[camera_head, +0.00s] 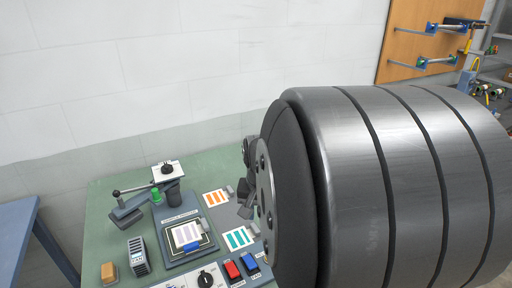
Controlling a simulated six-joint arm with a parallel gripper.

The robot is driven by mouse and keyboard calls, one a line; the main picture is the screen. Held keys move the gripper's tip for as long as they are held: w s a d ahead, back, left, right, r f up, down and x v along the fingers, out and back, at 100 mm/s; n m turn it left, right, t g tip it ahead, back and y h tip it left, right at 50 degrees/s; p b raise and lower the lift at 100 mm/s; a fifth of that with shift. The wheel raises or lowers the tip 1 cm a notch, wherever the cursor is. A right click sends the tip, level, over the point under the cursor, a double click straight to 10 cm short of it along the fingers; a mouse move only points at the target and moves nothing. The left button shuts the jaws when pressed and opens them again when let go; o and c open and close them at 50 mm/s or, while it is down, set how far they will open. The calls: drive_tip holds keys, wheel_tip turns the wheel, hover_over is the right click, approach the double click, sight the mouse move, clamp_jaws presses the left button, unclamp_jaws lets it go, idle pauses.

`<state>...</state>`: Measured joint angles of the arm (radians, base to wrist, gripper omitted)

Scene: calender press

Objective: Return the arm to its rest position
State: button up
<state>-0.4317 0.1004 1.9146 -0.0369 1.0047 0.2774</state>
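A large grey banded link of my own arm (385,190) fills the right half of the view, close to the camera. Dark parts at its left edge (248,185) seem to belong to my gripper, above the right side of the green table. The link hides most of them, so I cannot tell whether the fingers are open or hold anything. The press (187,236) stands on the table, with a purple-striped sheet (188,233) on its bed. Its lever arm (132,189) points left.
Red (231,270) and blue (249,262) switches sit at the front. A wall board (410,45) holds tools.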

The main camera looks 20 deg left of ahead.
drive_tip(key=o, duration=0.7)
drive_tip(key=shift+a, duration=0.1)
drive_tip(key=o, duration=0.6)
drive_tip(key=s+a+r+n, duration=0.1)
drive_tip(key=s+a+n, duration=0.1)
drive_tip(key=s+a, duration=0.3)
drive_tip(key=a, duration=0.4)
drive_tip(key=s+a+r+n+g, duration=0.1)
drive_tip(key=s+a+r+n, duration=0.15)
drive_tip(key=s+a, duration=0.75)
drive_tip(key=s+a+r+n, duration=0.1)
drive_tip(key=s+a+n, duration=0.3)
drive_tip(key=s, duration=1)
drive_tip(key=shift+m, duration=0.75)
drive_tip(key=f, duration=0.6)
drive_tip(key=a+f, duration=0.1)
drive_tip(key=f, duration=0.3)
drive_tip(key=shift+w+a, duration=0.1)
drive_tip(key=shift+w, duration=0.05)
wheel_tip(320, 180, up, 10)
